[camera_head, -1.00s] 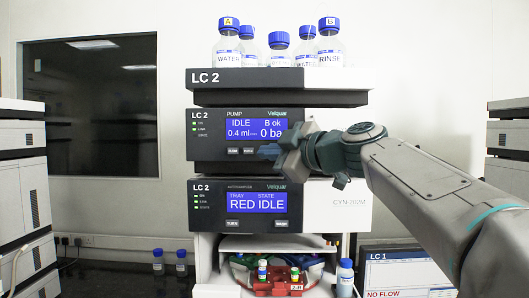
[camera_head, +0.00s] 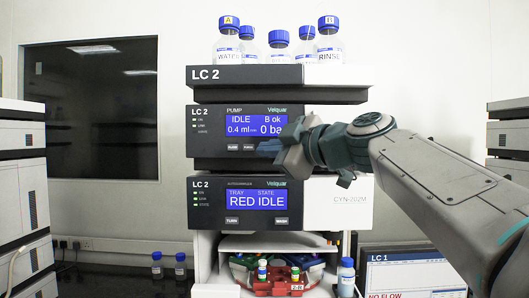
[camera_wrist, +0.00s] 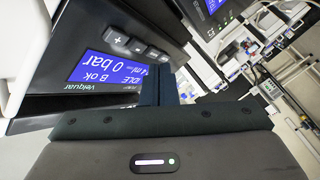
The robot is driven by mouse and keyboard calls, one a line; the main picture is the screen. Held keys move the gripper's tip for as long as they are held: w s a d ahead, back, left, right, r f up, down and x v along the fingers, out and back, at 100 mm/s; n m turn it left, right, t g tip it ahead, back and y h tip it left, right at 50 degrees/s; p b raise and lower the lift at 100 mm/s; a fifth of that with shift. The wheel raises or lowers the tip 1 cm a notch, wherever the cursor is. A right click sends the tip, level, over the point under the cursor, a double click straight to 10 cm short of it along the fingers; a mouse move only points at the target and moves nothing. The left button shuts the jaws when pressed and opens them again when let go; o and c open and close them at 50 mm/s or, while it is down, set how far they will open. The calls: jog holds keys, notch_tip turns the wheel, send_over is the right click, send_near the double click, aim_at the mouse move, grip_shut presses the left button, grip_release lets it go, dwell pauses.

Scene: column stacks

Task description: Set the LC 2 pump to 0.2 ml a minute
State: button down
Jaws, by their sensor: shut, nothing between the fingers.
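The LC 2 pump (camera_head: 215,150) is the dark module below the bottle shelf. Its blue display (camera_head: 258,129) reads IDLE, B ok, 0.4 ml/min and 0 bar. The display also shows upside down in the wrist view (camera_wrist: 103,66). Two labelled buttons (camera_head: 241,147) sit under the display's left part in the head view. The wrist view shows a row of small dark buttons (camera_wrist: 135,46), one marked "+". My gripper (camera_head: 264,146) is shut and empty, its tips in front of the panel just below the display. It hides the buttons further right. I cannot tell whether the tips touch the panel.
The LC 2 autosampler (camera_head: 258,201), reading RED IDLE, sits directly below the pump. Several blue-capped bottles (camera_head: 279,45) stand on the top shelf. An LC 1 monitor (camera_head: 415,272) is at lower right. White instrument stacks flank the unit left (camera_head: 20,160) and right.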

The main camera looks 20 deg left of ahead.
jog(key=s+b, duration=0.1)
jog(key=s, duration=0.1)
jog(key=s+d+b, duration=0.1)
jog(key=shift+s, duration=0.4)
dwell(2.2)
jog(key=s+d+f+m+g+h, duration=0.1)
jog(key=d+f+m+h, duration=0.45)
jog(key=f, duration=0.75)
jog(key=s+d+f+m+h, duration=0.1)
jog(key=d+f+m+h, duration=0.2)
jog(key=d+f+m, duration=0.65)
jog(key=s+d+f+m+g+h, duration=0.1)
jog(key=s+d+f, duration=0.3)
jog(key=f, duration=0.4)
jog(key=s+d+f+m+g+h, duration=0.2)
jog(key=s+f, duration=0.4)
jog(key=f, duration=0.3)
jog(key=s+d+f+m+g+h, duration=0.1)
jog(key=s+d+f+m+h, duration=0.2)
jog(key=s+d+f, duration=0.2)
notch_tip(320, 180, down, 4)
jog(key=shift+s+d+f+m+g, duration=0.3)
jog(key=shift+s+d+g, duration=0.1)
jog(key=shift+d, duration=0.65)
